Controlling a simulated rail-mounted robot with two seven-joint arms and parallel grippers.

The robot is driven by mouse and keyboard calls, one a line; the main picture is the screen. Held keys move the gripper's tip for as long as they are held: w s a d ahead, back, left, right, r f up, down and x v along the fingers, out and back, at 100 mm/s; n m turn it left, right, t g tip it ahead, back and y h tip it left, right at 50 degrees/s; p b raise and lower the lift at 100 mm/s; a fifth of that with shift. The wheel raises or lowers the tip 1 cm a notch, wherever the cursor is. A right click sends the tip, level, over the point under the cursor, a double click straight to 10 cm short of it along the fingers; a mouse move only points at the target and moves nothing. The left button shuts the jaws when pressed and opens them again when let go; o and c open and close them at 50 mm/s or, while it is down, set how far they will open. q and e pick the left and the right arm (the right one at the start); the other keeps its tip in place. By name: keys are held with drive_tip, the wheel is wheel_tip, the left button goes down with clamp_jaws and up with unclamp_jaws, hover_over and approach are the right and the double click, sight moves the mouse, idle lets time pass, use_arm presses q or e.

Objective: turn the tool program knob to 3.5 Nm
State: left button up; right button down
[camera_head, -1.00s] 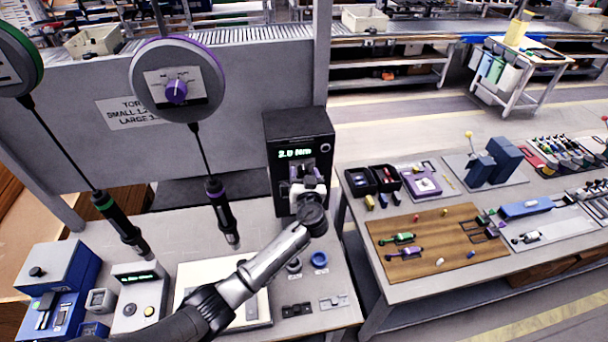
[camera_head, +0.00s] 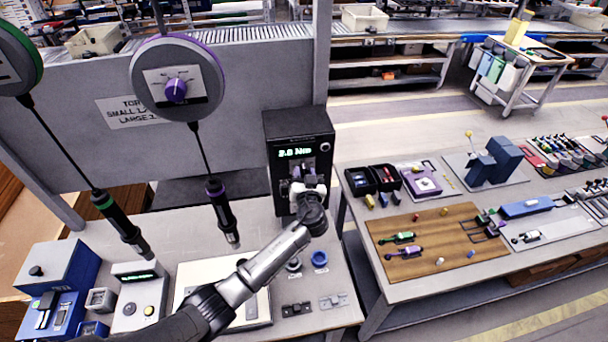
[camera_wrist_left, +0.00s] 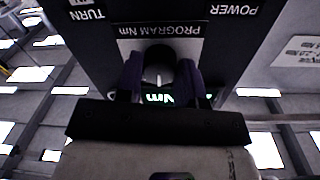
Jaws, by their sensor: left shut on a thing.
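The black tool program unit (camera_head: 282,138) stands upright at the back right of the near bench, with a green lit display (camera_head: 294,153) ending in "Nm"; its digits are too blurred to read surely. My left gripper (camera_head: 309,178) is at the front of this unit and hides the knob in the head view. In the left wrist view the dark program knob (camera_wrist_left: 158,66) with a pale pointer line sits between the two fingers of my left gripper (camera_wrist_left: 160,84), under the upside-down "PROGRAM Nm" label (camera_wrist_left: 158,29). The fingers are shut on the knob. My right gripper is not in view.
A purple-ringed screwdriver (camera_head: 221,210) and a green-ringed one (camera_head: 121,225) hang from balancers left of the arm. A pale plate (camera_head: 200,272) lies below the arm. A second bench with a wooden board (camera_head: 440,238) stands to the right.

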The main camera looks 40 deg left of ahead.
use_arm(q)
drive_tip(key=m, duration=0.5)
drive_tip(key=shift+m, duration=0.3)
drive_tip(key=m, duration=0.3)
drive_tip(key=shift+r+p, duration=0.1)
drive_tip(key=shift+p, duration=0.2)
drive_tip(key=shift+m+g+p, duration=0.3)
drive_tip(key=shift+m+p, duration=0.1)
drive_tip(key=shift+m, duration=0.9)
drive_tip(key=o, duration=0.9)
